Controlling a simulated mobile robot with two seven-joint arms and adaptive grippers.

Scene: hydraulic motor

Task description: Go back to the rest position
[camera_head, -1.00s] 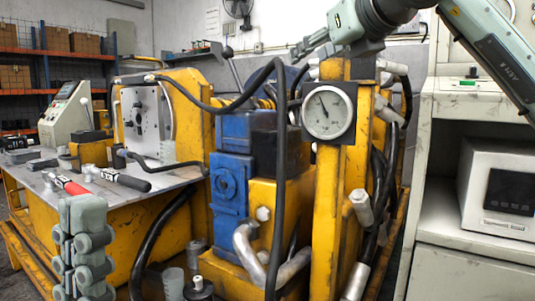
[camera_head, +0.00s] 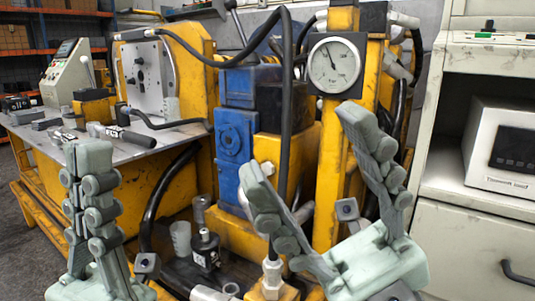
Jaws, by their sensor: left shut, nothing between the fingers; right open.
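My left gripper (camera_head: 90,165) stands at the lower left in the head view, fingers pointing up and closed together with nothing between them. It is in front of the metal-topped yellow bench. My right gripper (camera_head: 305,155) is at the lower middle right, its two fingers spread wide and pointing up, empty. It is in front of the yellow hydraulic motor stand (camera_head: 335,190) and hides part of its lower post. Whether either gripper touches the machine cannot be told.
A pressure gauge (camera_head: 335,66) sits on the yellow post, beside a blue block (camera_head: 236,140) and black hoses. Tools lie on the bench top (camera_head: 100,148). A grey cabinet (camera_head: 470,235) with a white box device (camera_head: 500,145) stands at the right. Shelves (camera_head: 60,12) are behind.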

